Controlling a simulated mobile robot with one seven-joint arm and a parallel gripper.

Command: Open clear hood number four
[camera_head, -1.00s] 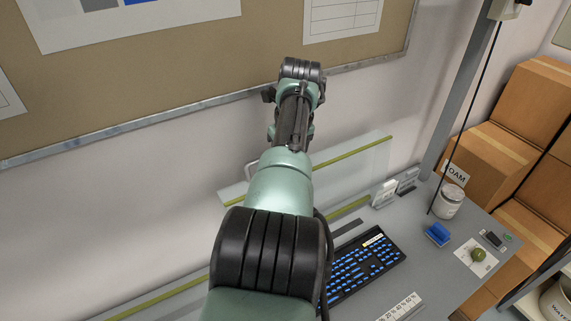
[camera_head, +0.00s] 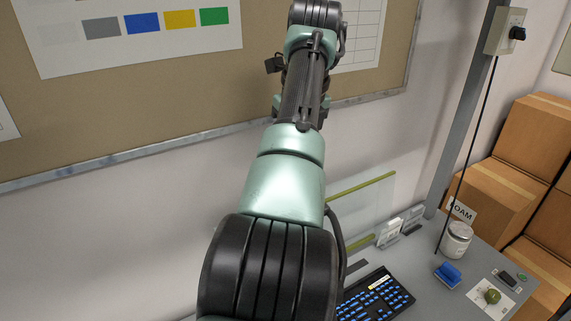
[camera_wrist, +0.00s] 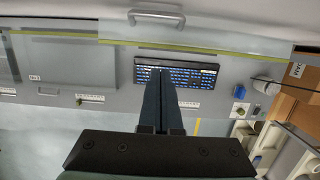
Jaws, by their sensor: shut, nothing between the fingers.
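A clear panel with a yellow-green edge, a hood (camera_head: 366,212), stands up behind the keyboard in the head view; I cannot read a number on it. In the wrist view its clear sheet (camera_wrist: 235,48) and a pale handle (camera_wrist: 157,18) show beyond the keyboard. The black keyboard with blue keys (camera_wrist: 192,75) lies on the bench, also in the head view (camera_head: 372,302). My gripper (camera_wrist: 160,72) is shut and empty. In the picture its fingers overlap the keyboard, with the handle past their tips; no contact with the handle shows. My arm hides the gripper in the head view.
Another clear panel (camera_wrist: 62,62) lies left of the keyboard in the wrist view. A white jar (camera_head: 456,240), a blue block (camera_head: 448,274) and a card with a green lump (camera_head: 491,297) are on the bench's right. Cardboard boxes (camera_head: 530,150) stand beyond; a grey post (camera_head: 467,110) rises nearby.

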